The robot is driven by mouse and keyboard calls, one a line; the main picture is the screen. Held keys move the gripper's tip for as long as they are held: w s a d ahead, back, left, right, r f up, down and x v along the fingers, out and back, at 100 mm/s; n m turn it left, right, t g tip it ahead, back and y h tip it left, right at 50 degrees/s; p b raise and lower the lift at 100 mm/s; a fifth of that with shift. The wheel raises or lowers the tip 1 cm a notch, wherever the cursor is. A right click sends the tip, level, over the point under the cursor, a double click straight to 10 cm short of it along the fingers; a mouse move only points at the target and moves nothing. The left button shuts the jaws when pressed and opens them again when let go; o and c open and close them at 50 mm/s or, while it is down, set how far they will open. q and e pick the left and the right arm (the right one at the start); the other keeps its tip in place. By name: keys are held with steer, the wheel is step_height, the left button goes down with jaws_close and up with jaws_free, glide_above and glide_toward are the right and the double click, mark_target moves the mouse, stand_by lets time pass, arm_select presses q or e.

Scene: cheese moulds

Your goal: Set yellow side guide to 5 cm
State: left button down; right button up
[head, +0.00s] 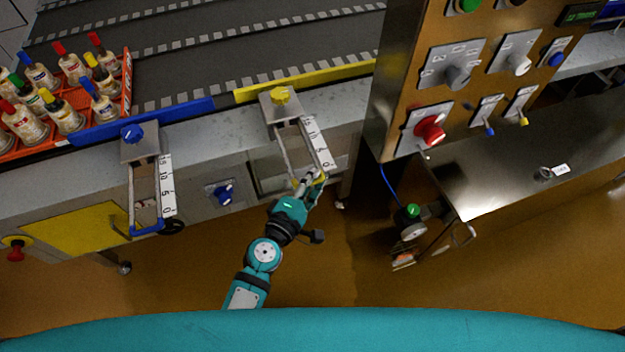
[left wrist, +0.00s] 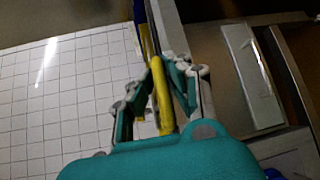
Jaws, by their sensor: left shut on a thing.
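The yellow side guide's rail (head: 305,80) lies along the conveyor's near edge. Its yellow knob (head: 280,96) sits on a metal block, and a white numbered scale (head: 318,143) runs from there toward me, with 0 at the near end. My left gripper (head: 309,184) is at that near end, shut on the guide's yellow handle. In the left wrist view the yellow handle (left wrist: 160,95) stands between the two fingers. The gripper hides most of the handle in the head view. I cannot read the exact setting. My right gripper is not in view.
A blue side guide (head: 150,123) with its own blue knob (head: 132,133) and scale is to the left. An orange crate (head: 127,85) of bottles stands at the upper left. A control panel (head: 480,75) rises at the right, beside a steel table (head: 530,160).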

arm_select(q)
steer(key=w, duration=0.1)
steer(key=w+a, duration=0.1)
steer(key=w, duration=0.2)
steer(key=shift+w+a+f, duration=0.2)
steer(key=shift+w+a, duration=0.05)
steer(key=shift+a, duration=0.05)
steer(key=c, duration=1.3)
jaws_free()
steer(key=shift+c, duration=0.2)
steer(key=shift+r, duration=0.1)
steer(key=v, duration=1.2)
